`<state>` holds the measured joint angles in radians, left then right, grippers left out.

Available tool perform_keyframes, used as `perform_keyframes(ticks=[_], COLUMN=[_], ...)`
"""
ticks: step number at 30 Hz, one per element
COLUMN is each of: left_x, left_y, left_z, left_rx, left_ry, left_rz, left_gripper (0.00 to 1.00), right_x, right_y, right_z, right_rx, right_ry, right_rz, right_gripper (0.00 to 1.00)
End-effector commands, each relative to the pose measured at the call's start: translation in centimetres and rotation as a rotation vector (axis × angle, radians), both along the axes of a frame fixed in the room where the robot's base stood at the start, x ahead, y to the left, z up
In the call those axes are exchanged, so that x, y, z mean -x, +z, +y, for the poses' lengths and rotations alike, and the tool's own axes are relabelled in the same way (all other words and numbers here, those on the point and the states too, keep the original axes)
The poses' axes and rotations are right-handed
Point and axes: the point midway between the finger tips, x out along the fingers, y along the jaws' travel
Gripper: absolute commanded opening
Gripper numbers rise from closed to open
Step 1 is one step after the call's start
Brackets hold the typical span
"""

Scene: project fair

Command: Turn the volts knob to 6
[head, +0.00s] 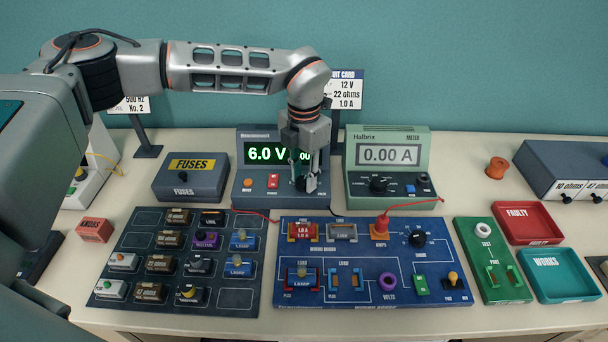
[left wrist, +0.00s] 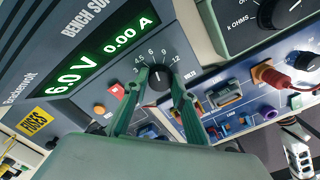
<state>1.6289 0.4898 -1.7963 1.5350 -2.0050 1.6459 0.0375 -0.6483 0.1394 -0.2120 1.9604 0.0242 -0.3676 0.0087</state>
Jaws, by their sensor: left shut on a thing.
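The bench supply (head: 246,186) stands at the back middle in the head view, its green display (head: 268,153) reading 6.0 V. In the left wrist view the display (left wrist: 92,72) shows 6.0 V and 0.00 A. The black volts knob (left wrist: 160,80) is on its front, with a printed scale of 3, 4.5, 6, 9 and 12 around it. My left gripper (head: 303,182) is shut on this knob, with one green finger on each side in the left wrist view (left wrist: 159,88). In the head view the gripper mostly hides the knob.
The meter (head: 388,167) reading 0.00 A stands close to the right of the supply. The fuses box (head: 190,181) is to the left. The blue wiring board (head: 340,258) lies in front, with a red lead (head: 405,206) running across to the meter. Red and teal trays (head: 560,275) lie at right.

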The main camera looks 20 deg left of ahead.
Motion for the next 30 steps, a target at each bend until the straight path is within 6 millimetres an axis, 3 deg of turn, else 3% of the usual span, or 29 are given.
perform_keyframes(ticks=[11, 12, 14, 25, 30], left_x=[-0.1, -0.1, -0.1, -0.1, -0.1], left_y=[0.2, 0.2, 0.2, 0.2, 2.0], left_z=[0.0, 0.0, 0.0, 0.0, 0.0], left_rx=[0.001, 0.001, 0.001, 0.001, 0.002], left_ry=[-0.004, -0.004, -0.004, -0.004, -0.004], left_rz=[-0.004, -0.004, -0.004, -0.002, -0.005], left_gripper=[0.04, 0.28, 0.42, 0.42, 0.42], right_x=[0.1, 0.1, 0.1, 0.1, 0.1], right_y=[-0.1, -0.1, -0.1, -0.1, -0.1], right_z=[-0.1, -0.1, -0.1, -0.2, -0.2], right_rx=[0.001, 0.002, 0.002, 0.004, 0.002], right_ry=[-0.001, -0.001, -0.001, -0.002, -0.002], right_rz=[0.003, 0.004, 0.004, 0.003, 0.002], right_gripper=[0.4, 0.4, 0.4, 0.4, 0.4])
